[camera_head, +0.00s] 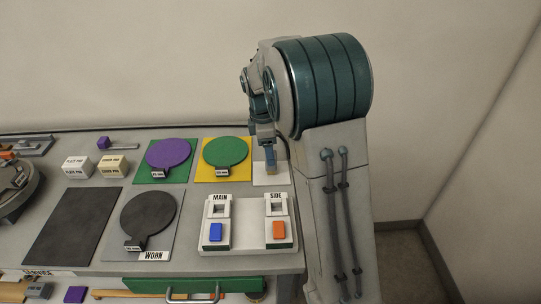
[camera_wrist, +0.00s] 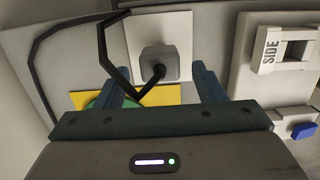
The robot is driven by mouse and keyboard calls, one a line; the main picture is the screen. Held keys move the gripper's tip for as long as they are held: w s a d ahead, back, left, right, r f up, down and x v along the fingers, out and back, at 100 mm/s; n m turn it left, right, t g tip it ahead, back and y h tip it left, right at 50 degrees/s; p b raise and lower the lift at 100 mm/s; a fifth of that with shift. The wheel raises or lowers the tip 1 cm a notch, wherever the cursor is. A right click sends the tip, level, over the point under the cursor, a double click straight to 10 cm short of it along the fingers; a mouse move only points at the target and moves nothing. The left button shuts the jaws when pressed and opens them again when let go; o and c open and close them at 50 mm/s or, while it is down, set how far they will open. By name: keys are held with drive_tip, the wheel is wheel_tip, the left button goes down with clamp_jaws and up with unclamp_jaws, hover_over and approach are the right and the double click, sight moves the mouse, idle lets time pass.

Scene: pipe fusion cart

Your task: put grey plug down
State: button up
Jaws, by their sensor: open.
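The grey plug (camera_wrist: 158,61) is a rounded grey block with a black cable (camera_wrist: 104,48) at its near side. In the wrist view it sits on the white pad (camera_wrist: 134,27). My gripper (camera_wrist: 157,80) is open, one finger at each side of the plug, with gaps between fingers and plug. In the head view my gripper (camera_head: 268,158) is low over the white pad (camera_head: 268,181) at the back right of the cart, and the plug is mostly hidden there.
The MAIN/SIDE switch panel (camera_head: 248,215) stands just in front of the pad. A yellow mat (camera_head: 208,172) with a green disc (camera_head: 226,152) lies at its left. Further left are a purple disc (camera_head: 169,153) and the WORN mat (camera_head: 160,238) with a dark disc.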

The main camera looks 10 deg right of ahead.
wheel_tip(320, 180, up, 8)
drive_tip(key=s+f+m+t+y, duration=0.1)
drive_tip(key=s+f+m+t, duration=0.1)
drive_tip(key=s+m, duration=1.4)
drive_tip(key=s+t, duration=0.1)
drive_tip(key=s, duration=0.9)
drive_tip(key=shift+a+f, duration=0.15)
drive_tip(key=shift+a, duration=0.05)
